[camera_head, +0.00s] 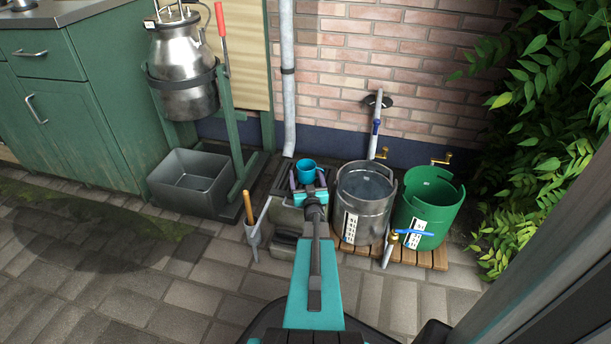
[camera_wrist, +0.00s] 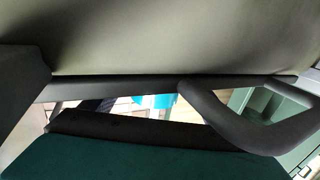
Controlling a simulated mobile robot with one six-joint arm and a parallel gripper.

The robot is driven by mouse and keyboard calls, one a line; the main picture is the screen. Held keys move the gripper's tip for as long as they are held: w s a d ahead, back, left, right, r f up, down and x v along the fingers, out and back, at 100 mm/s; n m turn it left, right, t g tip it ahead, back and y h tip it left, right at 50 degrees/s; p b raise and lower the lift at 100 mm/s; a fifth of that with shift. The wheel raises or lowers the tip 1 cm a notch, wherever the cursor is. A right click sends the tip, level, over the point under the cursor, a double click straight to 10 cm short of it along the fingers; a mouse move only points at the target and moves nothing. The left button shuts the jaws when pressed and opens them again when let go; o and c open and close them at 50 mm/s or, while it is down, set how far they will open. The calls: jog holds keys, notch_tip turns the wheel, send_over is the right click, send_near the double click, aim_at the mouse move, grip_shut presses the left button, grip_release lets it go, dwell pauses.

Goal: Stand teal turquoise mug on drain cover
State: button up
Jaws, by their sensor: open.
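The teal turquoise mug (camera_head: 306,174) stands upright near the foot of the downpipe, with its open rim up. My gripper (camera_head: 308,184) is open, its fingers on either side of the mug's lower part in the head view; I cannot tell whether they touch it. The wrist view is mostly filled by close grey and dark surfaces, with a small turquoise patch (camera_wrist: 152,101) showing through a gap. Grey stonework (camera_head: 284,217) lies under and in front of the mug, partly hidden by my arm. I cannot make out for certain which part is the drain cover.
A metal tub of water (camera_head: 364,212) and a green tub (camera_head: 428,212) stand close on the right, on wooden slats (camera_head: 408,254). A grey trough (camera_head: 190,184) is at left. A wooden-handled tool (camera_head: 250,215) stands near the stonework. The paving in front is clear.

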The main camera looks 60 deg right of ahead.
jog(key=p+v, duration=0.4)
jog(key=v, duration=0.9)
jog(key=shift+r, duration=0.1)
dwell(0.3)
